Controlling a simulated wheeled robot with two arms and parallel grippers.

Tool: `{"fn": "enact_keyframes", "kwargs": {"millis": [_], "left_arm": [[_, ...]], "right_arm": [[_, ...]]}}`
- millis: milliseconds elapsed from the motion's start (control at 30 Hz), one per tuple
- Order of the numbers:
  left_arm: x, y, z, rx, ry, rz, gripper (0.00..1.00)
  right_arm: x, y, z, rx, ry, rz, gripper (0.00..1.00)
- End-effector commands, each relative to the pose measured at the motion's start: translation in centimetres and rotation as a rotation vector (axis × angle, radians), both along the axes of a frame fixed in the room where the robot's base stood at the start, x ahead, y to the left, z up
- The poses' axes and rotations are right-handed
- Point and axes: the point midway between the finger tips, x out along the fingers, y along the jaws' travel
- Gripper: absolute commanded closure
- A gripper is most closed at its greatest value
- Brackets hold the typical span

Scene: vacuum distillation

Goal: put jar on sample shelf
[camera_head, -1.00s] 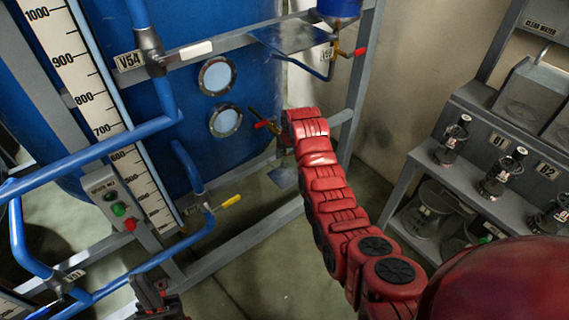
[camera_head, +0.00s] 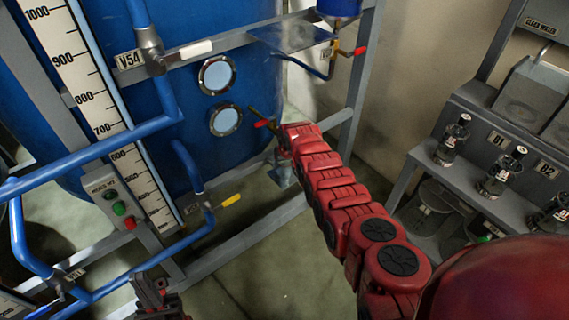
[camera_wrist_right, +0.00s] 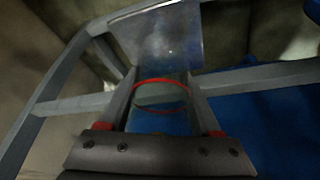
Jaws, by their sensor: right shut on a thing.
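My right gripper (camera_wrist_right: 160,82) is shut on a clear jar (camera_wrist_right: 160,98) with a red ring, which sits between its two fingers in the right wrist view. In the head view my right arm reaches to the blue tank's frame, and its own wrist hides most of the gripper and jar. A grey shelf (camera_head: 468,178) with several dark-capped bottles, one of them a bottle (camera_head: 452,140) at its left end, stands at the right, away from the gripper. My left gripper (camera_head: 155,294) shows at the bottom left; its jaw opening is unclear.
The blue tank (camera_head: 245,70) with pipes and valves fills the left. A red-handled valve (camera_head: 355,51) and a flat metal plate (camera_head: 290,38) stick out from its frame. In the right wrist view a plate (camera_wrist_right: 168,35) lies just beyond the jar. Bare floor (camera_head: 260,270) lies between frame and shelf.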

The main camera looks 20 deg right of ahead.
Motion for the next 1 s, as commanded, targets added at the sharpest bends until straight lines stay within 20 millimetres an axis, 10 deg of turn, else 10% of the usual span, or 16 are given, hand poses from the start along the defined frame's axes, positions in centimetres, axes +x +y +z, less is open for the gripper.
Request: {"fn": "enact_keyframes", "kwargs": {"millis": [300, 333, 467, 1000], "left_arm": [[0.0, 0.0, -0.4, 0.000, 0.000, 0.000, 1.00], [0.0, 0.0, -0.3, 0.000, 0.000, 0.000, 1.00], [0.0, 0.0, -0.2, 0.000, 0.000, 0.000, 1.00], [0.0, 0.0, 0.5, 0.000, 0.000, 0.000, 1.00]], "right_arm": [[0.0, 0.0, -0.4, 0.000, -0.001, 0.000, 0.98], [0.0, 0.0, -0.3, 0.000, -0.001, 0.000, 0.32], [0.0, 0.0, -0.2, 0.000, -0.001, 0.000, 0.09], [-0.1, 0.0, 0.8, -0.001, -0.004, 0.003, 0.06]]}}
